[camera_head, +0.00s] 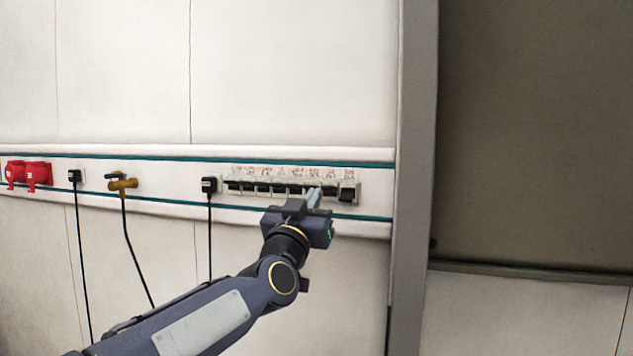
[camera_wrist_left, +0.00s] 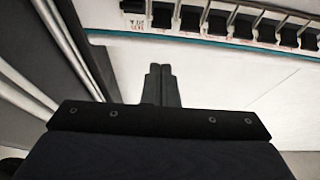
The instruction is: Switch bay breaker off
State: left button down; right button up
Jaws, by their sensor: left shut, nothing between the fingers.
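A row of several breakers (camera_head: 262,188) with black toggles sits on the wall rail, with red markings above it. The rightmost breaker (camera_head: 348,194) stands slightly apart from the others, its black toggle low. My left gripper (camera_head: 314,196) is shut and empty, its fingertips in front of the right part of the row. In the left wrist view the shut fingers (camera_wrist_left: 160,84) point toward the row of breakers (camera_wrist_left: 238,24), which runs along the top. There the fingertips appear below the toggles; I cannot tell whether they touch anything. My right gripper is not in view.
Left of the breakers, the rail carries a black plug (camera_head: 209,185) with a hanging cable, a brass valve (camera_head: 122,184), another black plug (camera_head: 75,176) and red sockets (camera_head: 38,174). A grey post (camera_head: 412,180) stands close to the right of the breakers.

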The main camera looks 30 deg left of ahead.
aim_at(324, 180)
pick_arm(q)
jog(key=shift+r+y, duration=0.4)
jog(key=shift+r, duration=0.15)
jog(key=shift+a, duration=0.1)
jog(key=p+x, duration=0.5)
jog(key=x, duration=0.5)
jog(key=shift+s+r, duration=0.1)
jog(key=shift+r, duration=0.05)
notch_tip(324, 180, down, 3)
jog(key=shift+s, duration=0.2)
jog(key=shift+s+f, duration=0.15)
jog(key=shift+f, duration=0.4)
jog(key=shift+d, duration=0.25)
